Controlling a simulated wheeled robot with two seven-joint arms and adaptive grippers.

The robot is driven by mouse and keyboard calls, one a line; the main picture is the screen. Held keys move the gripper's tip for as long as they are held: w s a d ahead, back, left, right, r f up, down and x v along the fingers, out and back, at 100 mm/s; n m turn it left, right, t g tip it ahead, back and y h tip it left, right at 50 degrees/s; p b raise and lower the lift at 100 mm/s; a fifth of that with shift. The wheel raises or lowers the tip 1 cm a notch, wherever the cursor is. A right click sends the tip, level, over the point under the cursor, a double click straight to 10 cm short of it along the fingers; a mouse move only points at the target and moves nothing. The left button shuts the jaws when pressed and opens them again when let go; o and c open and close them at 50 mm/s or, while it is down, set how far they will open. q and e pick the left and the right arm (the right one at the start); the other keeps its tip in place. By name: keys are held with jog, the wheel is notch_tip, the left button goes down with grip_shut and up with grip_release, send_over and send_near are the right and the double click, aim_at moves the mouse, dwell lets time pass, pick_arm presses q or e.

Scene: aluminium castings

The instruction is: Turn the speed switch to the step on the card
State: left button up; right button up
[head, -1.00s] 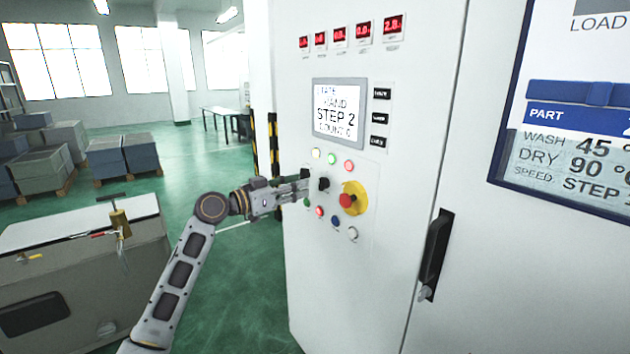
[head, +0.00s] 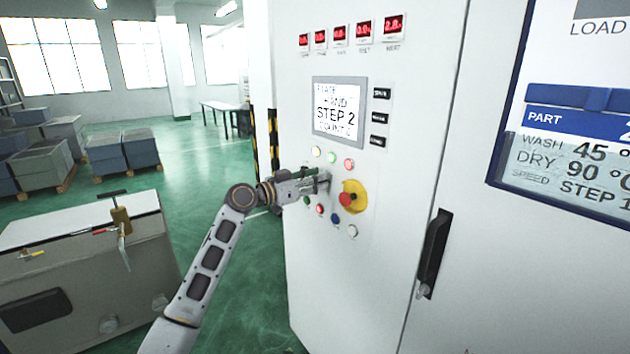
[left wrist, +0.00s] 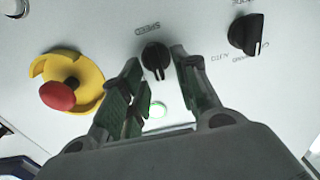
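The black speed switch (left wrist: 155,58), under the label SPEED, shows in the left wrist view. My left gripper (left wrist: 156,62) is open, with one finger on each side of the switch; I cannot tell whether they touch it. In the head view my left gripper (head: 324,182) is at the panel and hides the switch. The display (head: 339,110) reads STEP 2. The card (head: 570,165) on the cabinet door reads WASH 45, DRY 90, SPEED STEP 1. My right gripper is not in view.
A red emergency button (left wrist: 57,95) on a yellow base sits beside the speed switch. A second black switch (left wrist: 246,35), labelled HAND and AUTO, is on its other side. Coloured push buttons surround them, including a lit green one (left wrist: 157,109). A black door handle (head: 434,252) stands out at right.

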pick_arm(q)
jog(key=c, duration=0.5)
grip_shut()
jog(key=n+p, duration=0.1)
jog(key=n, duration=0.2)
jog(key=n+p, duration=0.1)
jog(key=n, duration=0.2)
jog(key=w+n+p, duration=0.1)
jog(key=n, duration=0.2)
jog(key=shift+a+f, duration=0.2)
jog(key=shift+a, duration=0.15)
jog(key=o, duration=0.5)
grip_release()
jog(key=v, duration=1.2)
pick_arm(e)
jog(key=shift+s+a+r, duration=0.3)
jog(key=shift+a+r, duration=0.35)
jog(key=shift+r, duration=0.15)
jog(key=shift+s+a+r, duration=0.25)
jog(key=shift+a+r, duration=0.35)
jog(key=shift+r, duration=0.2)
